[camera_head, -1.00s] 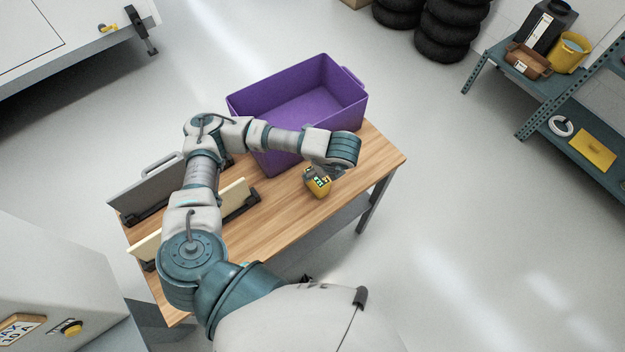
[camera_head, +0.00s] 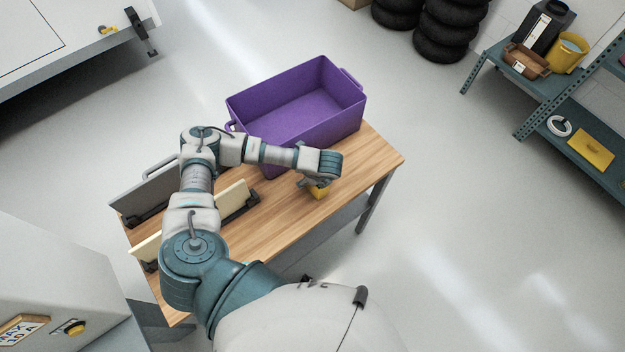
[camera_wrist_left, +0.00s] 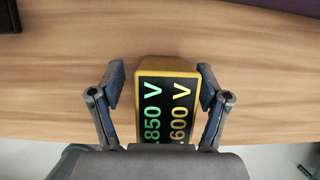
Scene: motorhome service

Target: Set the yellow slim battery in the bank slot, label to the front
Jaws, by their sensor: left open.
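A yellow block (camera_head: 320,193) stands on the wooden table (camera_head: 280,225), largely covered by my left gripper (camera_head: 311,184) in the head view. In the left wrist view the block (camera_wrist_left: 167,68) has a black face with green "850 V" and yellow "600 V" figures, cut off below by the gripper. I cannot tell whether it is the slim battery. My left gripper (camera_wrist_left: 162,85) is open, one finger on each side of the block; contact is not clear. I cannot make out a bank slot. My right gripper is not in view.
A purple bin (camera_head: 320,128) stands on the table behind my left arm. A grey panel with a handle (camera_head: 150,190) and cream boards (camera_head: 233,198) in dark holders stand at the table's left. Shelves (camera_head: 535,85) are at the far right.

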